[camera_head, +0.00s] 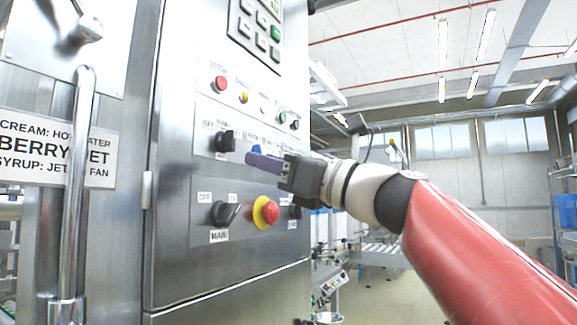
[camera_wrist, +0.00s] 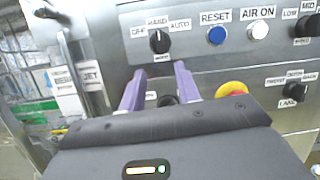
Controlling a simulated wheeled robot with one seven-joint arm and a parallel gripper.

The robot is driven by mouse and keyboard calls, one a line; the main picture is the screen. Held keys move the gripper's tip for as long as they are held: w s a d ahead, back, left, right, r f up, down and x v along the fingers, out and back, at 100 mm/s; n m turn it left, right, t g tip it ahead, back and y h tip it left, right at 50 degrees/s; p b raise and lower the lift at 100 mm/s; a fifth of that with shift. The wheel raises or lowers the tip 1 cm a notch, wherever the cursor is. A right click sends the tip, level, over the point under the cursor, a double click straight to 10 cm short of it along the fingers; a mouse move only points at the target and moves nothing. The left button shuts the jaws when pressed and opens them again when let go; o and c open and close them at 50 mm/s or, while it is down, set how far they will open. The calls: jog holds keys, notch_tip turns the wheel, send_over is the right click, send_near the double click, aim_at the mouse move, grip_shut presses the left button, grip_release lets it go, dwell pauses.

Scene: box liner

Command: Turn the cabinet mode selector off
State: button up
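The mode selector is a black knob on the steel cabinet panel; it shows in the wrist view (camera_wrist: 159,42) under the labels OFF, HAND and AUTO. Its pale mark appears to point up, near HAND. In the head view the selector (camera_head: 225,141) is on the panel's middle row, left of my gripper. My gripper (camera_wrist: 157,76) has two purple fingers spread apart with nothing between them. Their tips are just below the selector in the wrist view, apart from it as far as I can tell. In the head view my gripper (camera_head: 250,158) partly covers the blue button.
A blue RESET button (camera_wrist: 217,35) and a white AIR ON button (camera_wrist: 258,29) are right of the selector. Below are a MAIN knob (camera_head: 222,213) and a red emergency stop (camera_head: 266,212) on yellow. A vertical door handle (camera_head: 76,190) stands at left.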

aim_at(234, 134)
jog(key=shift+m+y, duration=0.3)
jog(key=shift+y, duration=0.3)
jog(key=a+r+p, duration=0.1)
jog(key=w+a+r+p, duration=0.1)
jog(key=a+r, duration=0.1)
jog(key=w+a+r+p, duration=0.1)
jog(key=shift+w+a+r, duration=0.2)
jog(key=shift+a+r, duration=0.1)
jog(key=shift+r, duration=0.1)
jog(key=shift+w+a+p, duration=0.25)
jog(key=shift+a+p, duration=0.05)
jog(key=shift+a, duration=0.25)
jog(key=c, duration=0.6)
